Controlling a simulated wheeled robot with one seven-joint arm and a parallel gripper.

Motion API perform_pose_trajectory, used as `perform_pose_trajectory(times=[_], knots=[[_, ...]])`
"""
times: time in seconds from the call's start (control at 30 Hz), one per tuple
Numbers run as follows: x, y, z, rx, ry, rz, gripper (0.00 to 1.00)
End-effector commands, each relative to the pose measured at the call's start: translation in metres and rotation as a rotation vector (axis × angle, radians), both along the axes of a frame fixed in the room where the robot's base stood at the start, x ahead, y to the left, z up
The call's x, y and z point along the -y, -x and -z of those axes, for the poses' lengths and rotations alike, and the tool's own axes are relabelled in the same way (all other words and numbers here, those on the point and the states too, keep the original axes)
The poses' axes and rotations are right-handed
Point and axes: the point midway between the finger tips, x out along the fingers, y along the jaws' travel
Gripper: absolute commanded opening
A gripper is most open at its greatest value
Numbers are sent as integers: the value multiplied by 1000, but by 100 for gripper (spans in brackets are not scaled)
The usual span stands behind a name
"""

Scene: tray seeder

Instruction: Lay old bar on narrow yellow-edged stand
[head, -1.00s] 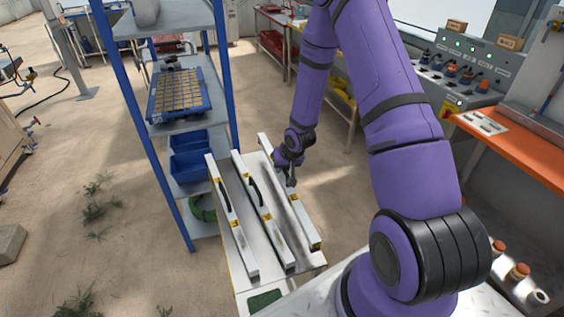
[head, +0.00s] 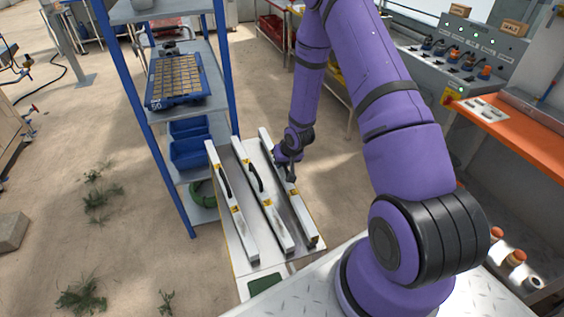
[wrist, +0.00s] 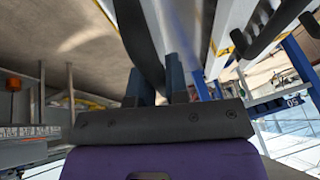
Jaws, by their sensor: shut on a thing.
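Three long silver bars with yellow end marks lie side by side on a narrow light-topped stand (head: 237,262). The left bar (head: 229,205) and middle bar (head: 267,205) each show a black handle. My gripper (head: 292,178) is at the right bar (head: 300,212), over its middle. In the wrist view, my gripper (wrist: 159,84) has its fingers on either side of a black curved handle (wrist: 137,35), shut on it. Which bar is the old one I cannot tell. Whether the right bar touches the stand is unclear.
A blue-posted shelf (head: 190,112) with a seed tray (head: 172,80) and blue bins (head: 188,150) stands close behind and left of the stand. An orange bench (head: 525,137) with a control panel (head: 455,60) is at right. Open floor lies left.

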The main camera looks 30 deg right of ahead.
Motion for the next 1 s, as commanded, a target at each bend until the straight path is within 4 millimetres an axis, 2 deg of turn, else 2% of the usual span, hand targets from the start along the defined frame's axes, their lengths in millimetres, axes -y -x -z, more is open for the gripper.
perform_pose_trajectory(times=[1.0], knots=[[0,-1,6,1,0,0,0]])
